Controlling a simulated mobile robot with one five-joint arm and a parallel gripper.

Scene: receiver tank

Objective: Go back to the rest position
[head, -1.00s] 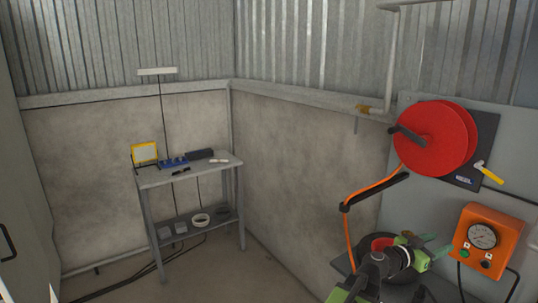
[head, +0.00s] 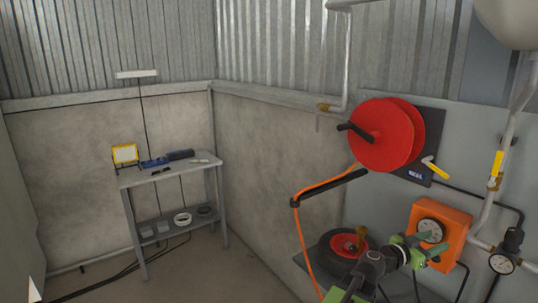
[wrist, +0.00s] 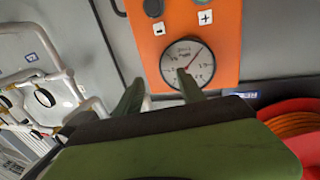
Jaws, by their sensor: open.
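My gripper (head: 431,245) is at the lower right of the head view, its green jaws open and empty. It is in front of the orange gauge box (head: 456,228) on the grey panel and partly covers it. In the wrist view the two green jaws (wrist: 160,95) are spread apart, with the orange box (wrist: 225,45) and its round dial (wrist: 187,63) beyond them. I cannot tell how far the jaws are from the box.
A black wheel (head: 337,252) rests on a grey surface beside my arm. Pipes with a yellow valve lever (head: 497,165) and a gauge (head: 502,263) are at right. A workbench (head: 170,172) stands at left; the floor between is clear.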

